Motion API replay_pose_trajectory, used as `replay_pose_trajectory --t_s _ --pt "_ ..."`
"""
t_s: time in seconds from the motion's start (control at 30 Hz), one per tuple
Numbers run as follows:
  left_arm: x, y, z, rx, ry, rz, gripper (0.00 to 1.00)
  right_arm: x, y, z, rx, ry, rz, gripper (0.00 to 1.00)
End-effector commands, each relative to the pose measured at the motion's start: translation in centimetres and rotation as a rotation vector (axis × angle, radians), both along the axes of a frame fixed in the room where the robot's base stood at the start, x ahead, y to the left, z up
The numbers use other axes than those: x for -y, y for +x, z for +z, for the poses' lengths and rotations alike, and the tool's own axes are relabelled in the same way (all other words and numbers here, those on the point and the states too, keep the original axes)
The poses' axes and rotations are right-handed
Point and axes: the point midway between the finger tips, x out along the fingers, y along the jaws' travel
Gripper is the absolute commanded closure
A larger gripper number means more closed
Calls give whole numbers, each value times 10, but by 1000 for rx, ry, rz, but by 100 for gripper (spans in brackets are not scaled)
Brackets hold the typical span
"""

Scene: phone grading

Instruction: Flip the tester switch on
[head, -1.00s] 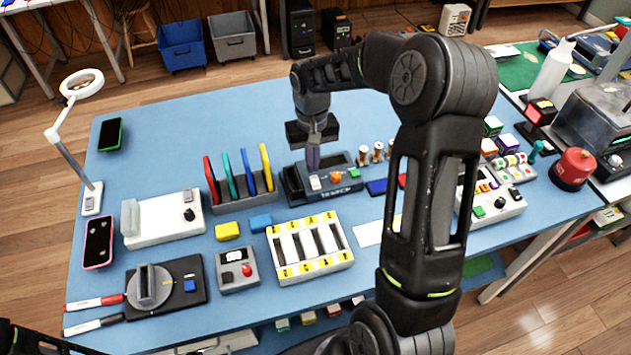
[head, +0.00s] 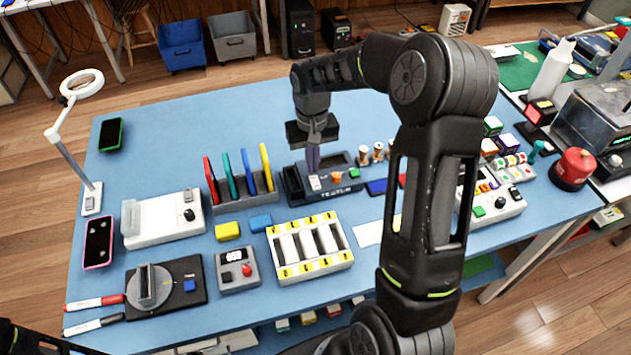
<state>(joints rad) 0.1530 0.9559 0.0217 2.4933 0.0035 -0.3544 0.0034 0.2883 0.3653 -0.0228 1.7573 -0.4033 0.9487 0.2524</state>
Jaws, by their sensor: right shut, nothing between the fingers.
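The tester (head: 340,190) is a dark box near the middle of the blue table. Its front has lettering, and its top carries a pale switch (head: 315,183), an orange button (head: 337,177) and a green button (head: 354,173). My right gripper (head: 313,168) points down over the left part of the tester, fingers together and empty. Its tips are at or just above the pale switch; I cannot tell whether they touch. The switch's position is too small to read. My left gripper is not in view; only a bit of my left arm shows at the lower left corner.
A rack (head: 243,197) with coloured upright cards stands left of the tester. A yellow-edged tray (head: 311,266) lies in front, with a yellow block (head: 227,231) beside it. Small spools (head: 377,151) stand just right of the tester. The table's back left is mostly clear.

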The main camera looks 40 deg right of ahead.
Motion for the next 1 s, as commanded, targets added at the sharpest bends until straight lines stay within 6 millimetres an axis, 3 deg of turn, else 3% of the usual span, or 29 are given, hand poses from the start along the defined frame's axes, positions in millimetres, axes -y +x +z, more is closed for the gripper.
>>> replay_pose_trajectory --t_s 1.0 --pt "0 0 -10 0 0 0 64 0 0 -13 0 0 0 100"
